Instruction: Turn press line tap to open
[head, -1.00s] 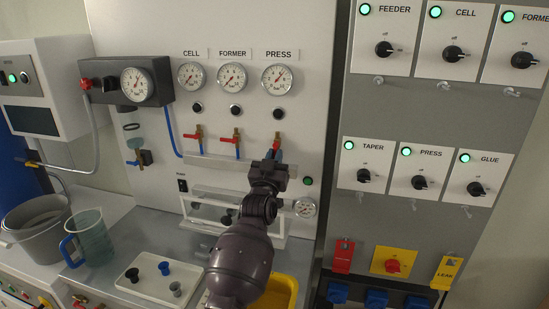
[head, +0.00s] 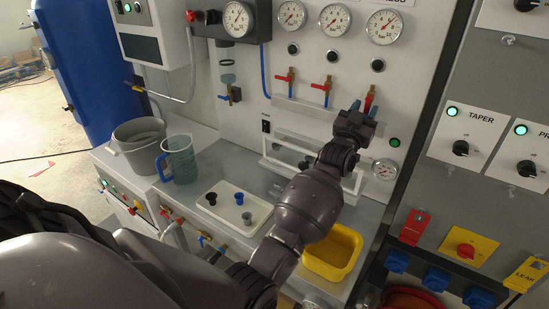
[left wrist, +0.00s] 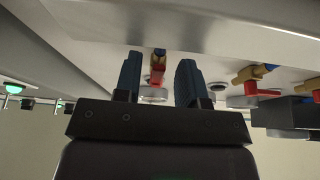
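The press line tap is the rightmost of the row of taps under the gauges. In the head view my left gripper (head: 366,106) covers most of it. In the left wrist view its red handle (left wrist: 157,74) and brass body (left wrist: 159,54) show between the two dark blue fingers of my left gripper (left wrist: 160,80). The fingers are apart, one on each side of the handle, with gaps visible. I cannot tell whether either finger touches it. The press gauge (head: 384,27) is above, its needle off to one side. My right gripper is not in view.
Left of my gripper are the former tap (head: 323,87) and cell tap (head: 285,79), red handles sideways. A ledge (head: 300,108) runs below the taps. On the bench are a white tray (head: 257,222), a yellow bin (head: 333,252) and a blue-handled jug (head: 180,160).

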